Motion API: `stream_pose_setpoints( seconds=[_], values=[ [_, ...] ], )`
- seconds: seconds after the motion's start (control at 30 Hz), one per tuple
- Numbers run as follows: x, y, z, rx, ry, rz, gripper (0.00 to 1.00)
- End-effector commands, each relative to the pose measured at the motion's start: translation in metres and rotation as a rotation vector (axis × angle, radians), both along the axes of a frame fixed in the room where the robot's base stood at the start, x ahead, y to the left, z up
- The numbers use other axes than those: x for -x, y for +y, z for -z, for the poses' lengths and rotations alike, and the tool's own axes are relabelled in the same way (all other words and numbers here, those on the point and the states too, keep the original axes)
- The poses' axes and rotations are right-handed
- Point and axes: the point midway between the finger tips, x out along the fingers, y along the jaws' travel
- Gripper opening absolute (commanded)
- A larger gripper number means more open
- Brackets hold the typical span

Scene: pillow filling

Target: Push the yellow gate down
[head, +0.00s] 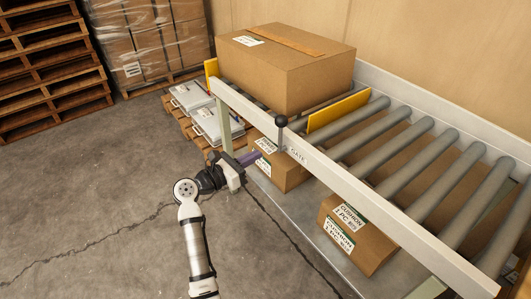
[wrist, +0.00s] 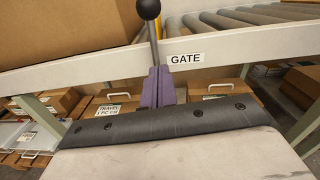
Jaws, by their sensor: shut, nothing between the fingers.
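The yellow gate (head: 338,110) stands up between the rollers, just right of a large cardboard box (head: 290,75) on the conveyor. A lever with a black ball knob (head: 281,121) rises at the conveyor's near rail, beside a GATE label (head: 297,155). The knob (wrist: 148,9) and label (wrist: 185,58) also show in the wrist view. My gripper (head: 262,153) is shut and empty, its purple fingers (wrist: 158,85) pointing at the rail by the lever. The fingertips overlap the lever's lower part in the wrist view; I cannot tell whether they touch it.
The white near rail (head: 370,205) runs along the conveyor rollers (head: 405,150). Cardboard boxes (head: 358,235) lie on a shelf below. A second yellow plate (head: 211,69) stands at the far left end. White cases (head: 190,95) lie on pallets behind. The floor left of my arm is clear.

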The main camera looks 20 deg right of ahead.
Motion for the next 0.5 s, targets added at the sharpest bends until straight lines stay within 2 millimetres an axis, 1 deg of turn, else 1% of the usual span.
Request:
stream_pose_setpoints(
  seconds=[0.03,0.2,0.3,0.5],
  values=[
    [0.003,0.01,0.002,0.0,-0.001,-0.003,0.0],
    [0.01,0.027,0.001,0.0,-0.001,-0.001,0.0],
    [0.012,0.031,0.0,0.0,-0.001,0.0,0.0],
    [0.013,0.031,0.0,0.0,-0.001,0.0,0.0]
  ],
)
